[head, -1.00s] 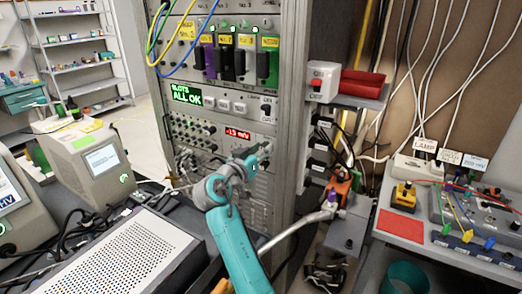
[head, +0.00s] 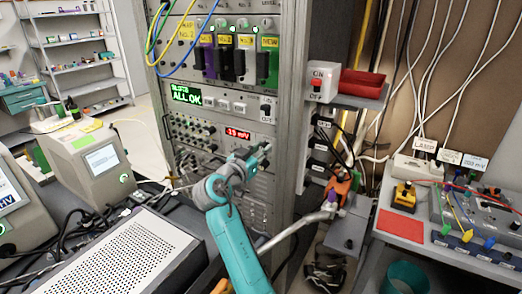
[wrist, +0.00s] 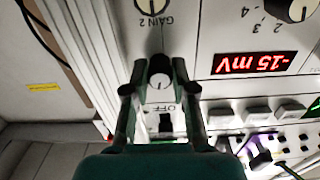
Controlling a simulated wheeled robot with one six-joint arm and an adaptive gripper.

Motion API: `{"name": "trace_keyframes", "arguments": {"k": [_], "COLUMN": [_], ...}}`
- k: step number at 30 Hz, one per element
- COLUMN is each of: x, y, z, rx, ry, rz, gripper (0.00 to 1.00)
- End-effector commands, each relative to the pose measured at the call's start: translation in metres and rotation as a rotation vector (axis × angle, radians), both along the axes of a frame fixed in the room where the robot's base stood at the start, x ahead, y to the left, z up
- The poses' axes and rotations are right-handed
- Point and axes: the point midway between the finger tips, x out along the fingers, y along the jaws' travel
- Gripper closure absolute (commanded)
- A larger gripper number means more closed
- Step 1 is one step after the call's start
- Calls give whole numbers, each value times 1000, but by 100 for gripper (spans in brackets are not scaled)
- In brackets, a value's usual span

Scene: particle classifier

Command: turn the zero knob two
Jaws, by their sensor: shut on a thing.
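A small round knob (wrist: 160,80) with a white pointer line sits on the pale panel in the wrist view, between my fingertips. The fingers of my gripper (wrist: 159,88) are shut on its sides. Its own name label does not show, so I cannot read whether it says zero. In the head view my gripper (head: 258,154) reaches the rack front just below the red display (head: 238,134). There the knob is hidden by the gripper. The display reads about -15 mV and also shows in the wrist view (wrist: 255,63).
A GAIN 2 knob (wrist: 153,5) and a numbered selector knob (wrist: 290,10) sit near the gripped knob. White buttons (wrist: 256,116) line the panel. A perforated instrument box (head: 125,255) stands left of my arm.

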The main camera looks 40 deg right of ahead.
Motion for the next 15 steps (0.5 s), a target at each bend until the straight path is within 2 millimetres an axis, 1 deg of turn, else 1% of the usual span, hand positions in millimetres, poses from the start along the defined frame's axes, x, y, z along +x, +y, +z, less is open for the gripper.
{"name": "trace_keyframes", "arguments": {"k": [15], "x": [0], "y": [0], "z": [0], "rx": [164], "ry": [-448], "rz": [0], "gripper": [100]}}
